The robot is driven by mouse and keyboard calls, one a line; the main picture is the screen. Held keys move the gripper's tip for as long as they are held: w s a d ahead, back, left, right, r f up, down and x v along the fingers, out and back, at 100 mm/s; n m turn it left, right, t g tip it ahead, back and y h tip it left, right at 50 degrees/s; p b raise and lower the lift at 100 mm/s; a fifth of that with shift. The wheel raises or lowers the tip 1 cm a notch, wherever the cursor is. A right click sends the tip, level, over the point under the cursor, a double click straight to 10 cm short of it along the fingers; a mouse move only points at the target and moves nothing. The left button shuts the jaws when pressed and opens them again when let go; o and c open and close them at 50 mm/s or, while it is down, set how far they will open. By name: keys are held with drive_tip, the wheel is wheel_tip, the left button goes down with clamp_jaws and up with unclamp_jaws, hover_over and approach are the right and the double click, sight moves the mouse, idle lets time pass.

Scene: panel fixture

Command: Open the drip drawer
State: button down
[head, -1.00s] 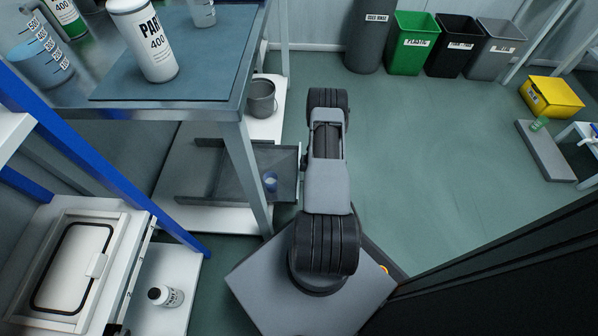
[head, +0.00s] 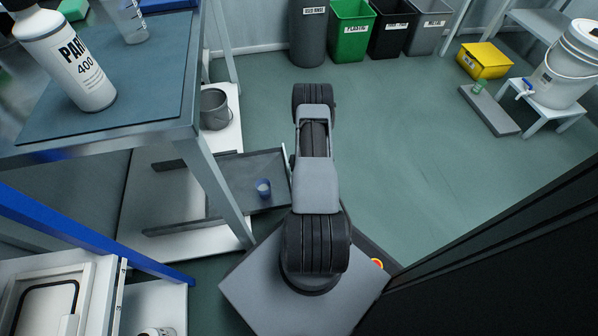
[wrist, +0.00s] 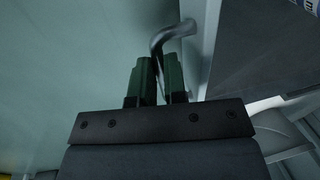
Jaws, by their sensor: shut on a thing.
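The drip drawer (head: 262,166) is a shallow grey tray under the steel table, partly slid out to the right past the table leg. A small blue cup (head: 263,187) stands in it. In the wrist view the drawer's bent metal handle (wrist: 177,31) passes between the fingers of my gripper (wrist: 159,75), which is shut on it. The drawer's grey floor (wrist: 262,45) shows to the right of its pale front wall. In the head view my arm hides the gripper and handle.
The table leg (head: 218,172) stands beside the drawer's left part. A grey bucket (head: 214,108) sits behind on the white lower shelf. Open green floor lies to the right of my arm. Bins (head: 352,30) and a yellow box (head: 484,60) stand farther back.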

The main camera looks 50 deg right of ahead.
drive_tip(key=c, duration=1.2)
unclamp_jaws()
drive_tip(key=shift+o, duration=0.2)
drive_tip(key=shift+r, duration=0.1)
wheel_tip(320, 180, up, 13)
drive_tip(key=s+d+p, duration=0.1)
drive_tip(key=d+p, duration=0.1)
drive_tip(key=p, duration=0.3)
drive_tip(key=shift+s+r, duration=0.2)
